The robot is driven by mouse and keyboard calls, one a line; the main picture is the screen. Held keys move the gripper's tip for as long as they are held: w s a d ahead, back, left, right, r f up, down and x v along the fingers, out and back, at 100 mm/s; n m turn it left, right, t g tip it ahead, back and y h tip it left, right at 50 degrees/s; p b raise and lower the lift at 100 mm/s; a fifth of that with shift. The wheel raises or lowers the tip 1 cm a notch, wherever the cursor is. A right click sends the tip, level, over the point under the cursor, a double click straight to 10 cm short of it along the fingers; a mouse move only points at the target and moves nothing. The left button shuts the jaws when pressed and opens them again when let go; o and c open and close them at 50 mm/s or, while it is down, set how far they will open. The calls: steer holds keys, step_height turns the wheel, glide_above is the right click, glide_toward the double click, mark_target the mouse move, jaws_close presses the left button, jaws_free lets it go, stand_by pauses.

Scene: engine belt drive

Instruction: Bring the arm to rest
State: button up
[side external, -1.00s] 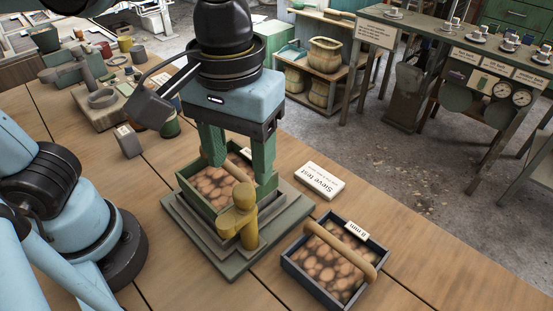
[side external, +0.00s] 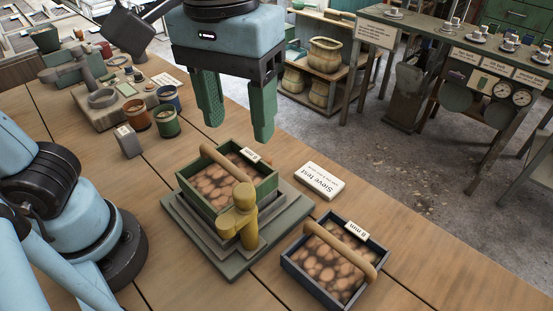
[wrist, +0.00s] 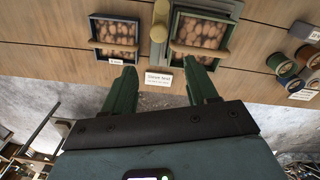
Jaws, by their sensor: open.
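My gripper (side external: 237,128) is open and empty, with its two green fingers pointing down above the green sieve box. The green box (side external: 270,189) holds brown stones, has a wooden handle bar across it, and sits on a stepped grey-green base (side external: 228,268). A yellow post with a rounded knob (side external: 240,216) stands at the base's near edge. The wrist view shows my two open fingers (wrist: 163,80), with the green box (wrist: 198,40) beyond the right finger.
A blue-grey box of stones (side external: 322,268) labelled 8 mm lies to the right. A white "Sieve test" block (side external: 319,181) lies behind it. Small pots (side external: 165,121) and a small grey block (side external: 128,141) stand at the left. A fixture (side external: 97,100) stands farther back.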

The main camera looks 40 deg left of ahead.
steer(key=w+a+f+m+t, duration=0.1)
steer(key=w+a+f+t, duration=0.2)
steer(key=a+f, duration=0.3)
steer(key=w+a+f+m+t, duration=0.2)
steer(key=w+a+f+t, duration=0.2)
steer(key=a+f, duration=0.3)
steer(key=w+a, duration=0.1)
steer(key=a, duration=0.3)
steer(key=shift+a+m, duration=0.2)
steer(key=shift+m, duration=0.1)
